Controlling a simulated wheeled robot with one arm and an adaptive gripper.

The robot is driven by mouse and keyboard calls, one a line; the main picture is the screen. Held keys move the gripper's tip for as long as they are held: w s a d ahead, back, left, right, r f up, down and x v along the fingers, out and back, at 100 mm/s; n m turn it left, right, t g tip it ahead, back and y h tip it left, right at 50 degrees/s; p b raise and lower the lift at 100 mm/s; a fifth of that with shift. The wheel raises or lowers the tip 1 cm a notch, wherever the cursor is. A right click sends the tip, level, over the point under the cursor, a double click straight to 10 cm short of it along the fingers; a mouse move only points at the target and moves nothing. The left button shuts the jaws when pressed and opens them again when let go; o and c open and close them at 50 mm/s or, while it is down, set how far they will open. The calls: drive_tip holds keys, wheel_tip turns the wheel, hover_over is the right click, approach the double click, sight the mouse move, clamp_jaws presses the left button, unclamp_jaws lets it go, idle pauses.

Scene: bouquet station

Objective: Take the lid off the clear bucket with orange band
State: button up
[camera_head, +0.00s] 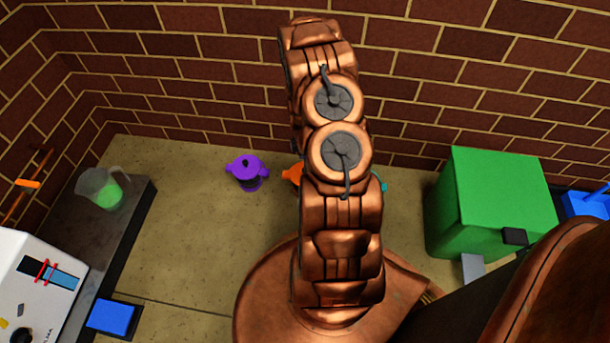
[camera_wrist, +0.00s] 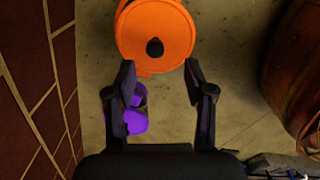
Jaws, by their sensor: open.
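The orange lid (camera_wrist: 172,22) fills the top middle of the wrist view, round, with a small dark knob (camera_wrist: 154,47) at its centre. The bucket under it is hidden from above. In the head view only a bit of orange (camera_head: 292,175) shows at the left edge of my arm; the rest is behind the arm. My gripper (camera_wrist: 159,65) is open and empty. In the wrist picture its fingertips lie on either side of the lid's lower edge, below the knob. I cannot tell the height between them and the lid.
A purple lidded bucket (camera_head: 247,170) stands left of the orange one; purple (camera_wrist: 132,118) also shows by the left finger. A teal piece (camera_head: 382,183) peeks out right of my arm. A green box (camera_head: 500,195) stands right.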

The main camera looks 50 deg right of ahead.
sight(297, 170)
drive_tip(key=f+b, duration=0.1)
drive_tip(key=f, duration=0.3)
drive_tip(key=f+b, duration=0.1)
drive_tip(key=f, duration=0.1)
drive_tip(key=shift+w+d+f+b, duration=0.2)
drive_tip(key=shift+w+b, duration=0.05)
drive_tip(key=shift+b, duration=0.1)
drive_tip(key=shift+c, duration=0.2)
clamp_jaws()
